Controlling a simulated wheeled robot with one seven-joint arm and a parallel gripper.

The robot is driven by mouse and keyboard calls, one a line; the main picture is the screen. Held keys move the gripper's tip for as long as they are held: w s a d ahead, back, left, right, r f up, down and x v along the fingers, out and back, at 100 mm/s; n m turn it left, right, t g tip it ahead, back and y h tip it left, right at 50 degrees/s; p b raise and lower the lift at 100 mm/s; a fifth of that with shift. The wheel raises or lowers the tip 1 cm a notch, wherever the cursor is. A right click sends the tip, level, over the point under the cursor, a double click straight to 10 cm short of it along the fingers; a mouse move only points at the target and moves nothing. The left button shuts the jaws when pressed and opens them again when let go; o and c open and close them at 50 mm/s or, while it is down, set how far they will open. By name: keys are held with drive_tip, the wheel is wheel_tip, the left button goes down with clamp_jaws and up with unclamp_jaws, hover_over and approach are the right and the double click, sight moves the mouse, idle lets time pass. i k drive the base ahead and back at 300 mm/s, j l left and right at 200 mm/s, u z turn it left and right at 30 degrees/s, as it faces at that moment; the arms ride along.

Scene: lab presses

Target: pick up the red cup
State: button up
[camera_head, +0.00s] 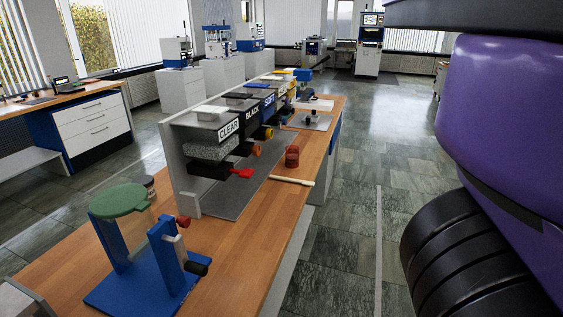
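A small dark red, round cup-like object (292,157) stands on the wooden bench (258,225), near its right edge. It is in the middle of the camera_head view, right of the material dispenser row. A pale stick-shaped tool lies on the bench just in front of it. Nothing touches the red object from above. My gripper is not in view; only large purple and black parts, which look like my own arm, fill the right side.
A blue press stand (142,275) with a green round top is at the front of the bench. Dispensers labelled CLEAR (228,130) and BLACK stand behind, with a red lever (240,173). The pale stick (291,181) lies nearby. Open tiled floor (350,230) is right of the bench.

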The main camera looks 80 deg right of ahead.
sight(292, 152)
drive_tip(key=z, duration=2)
drive_tip(key=u, duration=2.05)
drive_tip(key=z, duration=2.05)
drive_tip(key=i+j+z, duration=0.1)
drive_tip(key=z, duration=0.3)
drive_tip(key=i+j+z, duration=0.2)
drive_tip(key=z, duration=0.2)
